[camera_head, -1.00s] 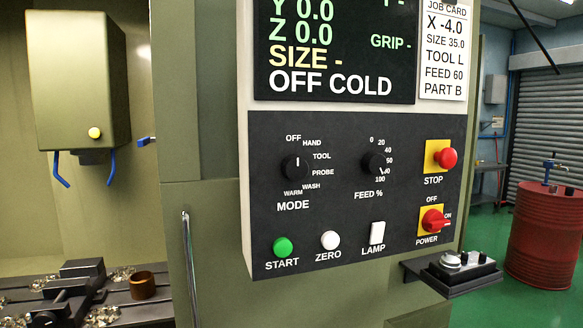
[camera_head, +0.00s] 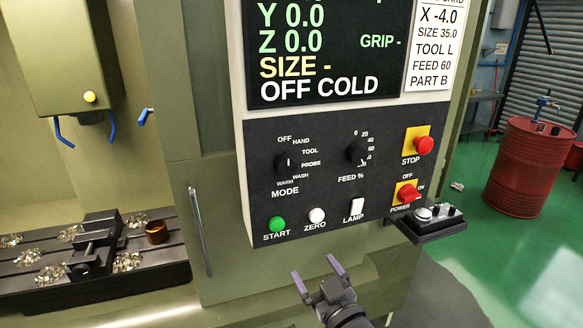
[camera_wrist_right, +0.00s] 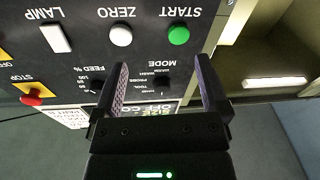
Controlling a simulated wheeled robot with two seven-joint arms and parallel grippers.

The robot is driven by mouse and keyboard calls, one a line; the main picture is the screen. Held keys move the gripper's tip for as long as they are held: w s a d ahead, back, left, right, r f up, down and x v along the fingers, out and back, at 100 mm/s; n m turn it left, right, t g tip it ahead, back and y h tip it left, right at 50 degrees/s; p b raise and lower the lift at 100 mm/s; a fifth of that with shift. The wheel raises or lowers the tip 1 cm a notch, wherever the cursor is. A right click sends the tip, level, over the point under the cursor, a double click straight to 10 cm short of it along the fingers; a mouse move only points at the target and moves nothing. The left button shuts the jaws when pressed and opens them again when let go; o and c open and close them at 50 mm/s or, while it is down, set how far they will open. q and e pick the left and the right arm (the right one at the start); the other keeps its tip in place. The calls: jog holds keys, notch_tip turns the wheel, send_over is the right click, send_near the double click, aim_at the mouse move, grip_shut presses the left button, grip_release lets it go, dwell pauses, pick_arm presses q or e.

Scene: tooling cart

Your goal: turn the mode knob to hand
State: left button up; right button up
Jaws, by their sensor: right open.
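The black mode knob (camera_head: 288,163) sits on the left part of the dark control panel (camera_head: 330,215). Its white mark points up, close to the OFF label, and the screen (camera_head: 325,50) reads OFF COLD. HAND (camera_head: 301,140) is printed just right of OFF. My right gripper (camera_head: 318,273) is open and empty, below the panel's lower edge and apart from the knob. In the right wrist view its two fingers (camera_wrist_right: 160,78) stand wide apart, with the upside-down MODE label between them. My left gripper is not in view.
A feed knob (camera_head: 356,152), a red stop button (camera_head: 424,145) and a red power switch (camera_head: 408,193) are to the right. Green start (camera_head: 276,224), white zero (camera_head: 316,216) and lamp (camera_head: 357,206) buttons lie below. A small shelf (camera_head: 430,229) juts out at lower right.

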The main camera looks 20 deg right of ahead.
aim_at(289, 169)
notch_tip(289, 169, up, 14)
jog(key=n+t+y+p, duration=0.1)
jog(key=t+p, duration=0.1)
jog(key=t, duration=0.1)
jog(key=x, duration=0.3)
jog(key=p+x, duration=0.1)
jog(key=x, duration=0.5)
jog(key=shift+w+a, duration=0.25)
jog(key=shift+a, duration=0.2)
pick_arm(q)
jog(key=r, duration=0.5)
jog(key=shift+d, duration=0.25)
pick_arm(e)
jog(key=shift+c, duration=0.3)
grip_shut()
